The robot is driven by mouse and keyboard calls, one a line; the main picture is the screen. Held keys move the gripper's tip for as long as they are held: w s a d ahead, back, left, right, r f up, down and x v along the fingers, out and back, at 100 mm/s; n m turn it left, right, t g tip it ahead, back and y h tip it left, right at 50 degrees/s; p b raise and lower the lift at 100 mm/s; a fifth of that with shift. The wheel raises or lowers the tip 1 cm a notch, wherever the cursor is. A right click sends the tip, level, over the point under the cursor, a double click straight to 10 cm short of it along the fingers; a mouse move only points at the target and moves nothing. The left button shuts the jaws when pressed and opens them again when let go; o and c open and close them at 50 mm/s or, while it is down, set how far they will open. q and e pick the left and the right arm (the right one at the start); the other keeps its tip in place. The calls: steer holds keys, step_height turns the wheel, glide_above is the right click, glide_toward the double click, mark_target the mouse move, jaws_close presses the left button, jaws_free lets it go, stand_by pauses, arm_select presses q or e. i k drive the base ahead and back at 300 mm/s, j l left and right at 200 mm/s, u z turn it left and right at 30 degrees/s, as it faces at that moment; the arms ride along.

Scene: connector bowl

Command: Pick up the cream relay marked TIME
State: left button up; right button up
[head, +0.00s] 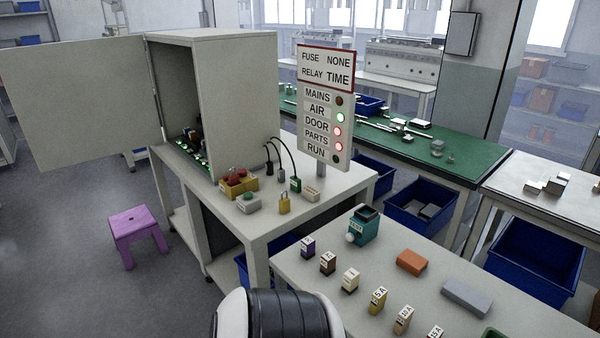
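A cream block (350,281) stands upright on the near table (420,290), in a slanting row of small marked blocks. Its marking is too small to read, so I cannot confirm that it says TIME. A purple block (308,248) and a dark brown block (328,264) stand up-left of it. A yellow block (378,300), a tan block (403,319) and another block (436,333) cut by the bottom edge stand down-right of it. Neither gripper shows; only part of my own body shows at the bottom centre.
A teal device (363,226), an orange block (411,262) and a grey block (466,297) lie behind the row. A sign (325,110) reads FUSE NONE, RELAY TIME. An open cabinet (225,100) stands at left on another table. A purple stool (138,230) stands on the floor.

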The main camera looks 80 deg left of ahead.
mark_target(350, 282)
steer(key=u, duration=2.1)
